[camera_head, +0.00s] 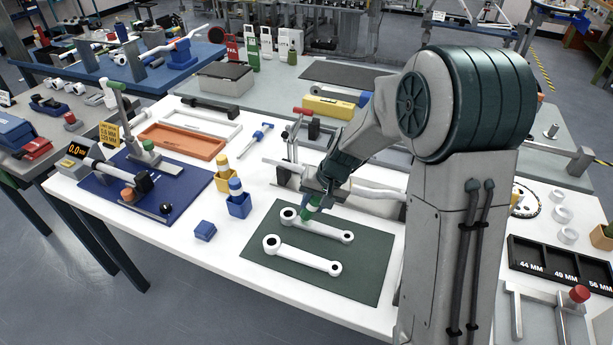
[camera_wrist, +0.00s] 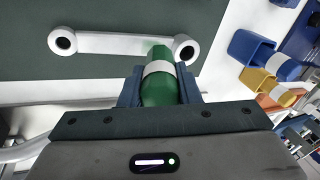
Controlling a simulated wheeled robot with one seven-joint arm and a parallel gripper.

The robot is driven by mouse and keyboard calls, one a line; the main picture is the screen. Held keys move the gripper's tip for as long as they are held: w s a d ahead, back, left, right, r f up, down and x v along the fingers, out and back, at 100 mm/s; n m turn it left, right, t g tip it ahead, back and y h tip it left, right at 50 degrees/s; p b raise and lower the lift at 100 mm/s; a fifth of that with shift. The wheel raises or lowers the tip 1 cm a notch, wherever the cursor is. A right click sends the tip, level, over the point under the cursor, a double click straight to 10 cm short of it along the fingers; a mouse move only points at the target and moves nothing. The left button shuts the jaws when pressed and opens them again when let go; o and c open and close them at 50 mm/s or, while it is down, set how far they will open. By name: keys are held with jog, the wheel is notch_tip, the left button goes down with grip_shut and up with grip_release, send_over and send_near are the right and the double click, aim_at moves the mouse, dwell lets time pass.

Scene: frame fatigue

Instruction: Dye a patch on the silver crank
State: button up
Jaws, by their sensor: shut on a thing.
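Two pale silver-white cranks lie on a dark green mat (camera_head: 355,279), a back crank (camera_head: 318,226) and a front crank (camera_head: 302,257). Both look alike in colour, each with an eye at both ends. My gripper (camera_head: 321,194) is shut on a green marker (camera_head: 312,207) with a white band, over the back crank near its left eye. In the wrist view the marker (camera_wrist: 159,88) points at the back crank (camera_wrist: 110,42), its far end beside the right eye. I cannot tell whether it touches. No green mark is visible on either crank; part of the back crank is hidden.
A metal fixture (camera_head: 288,174) stands behind the mat.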

jog(key=shift+w+a, duration=0.2)
jog(key=shift+a, duration=0.1)
jog(key=shift+w+a+r+p, duration=0.15)
jog(key=shift+r+p, duration=0.15)
jog(key=shift+r, duration=0.3)
jog(key=shift+w+r+p, duration=0.1)
jog(key=shift+r+p, duration=0.2)
jog(key=shift+r, duration=0.3)
jog(key=shift+s+r+p, duration=0.25)
jog(key=shift+r+p, duration=0.2)
jog(key=shift+r, duration=0.25)
jog(key=shift+a+r+p, duration=0.2)
jog(key=shift+r+p, duration=0.3)
jog(key=shift+r, duration=0.2)
jog(key=shift+d+r+p, duration=0.1)
jog(key=shift+r+p, duration=0.8)
jog(key=shift+r, duration=0.55)
jog(key=shift+f+b, duration=0.45)
jog(key=shift+b, duration=0.1)
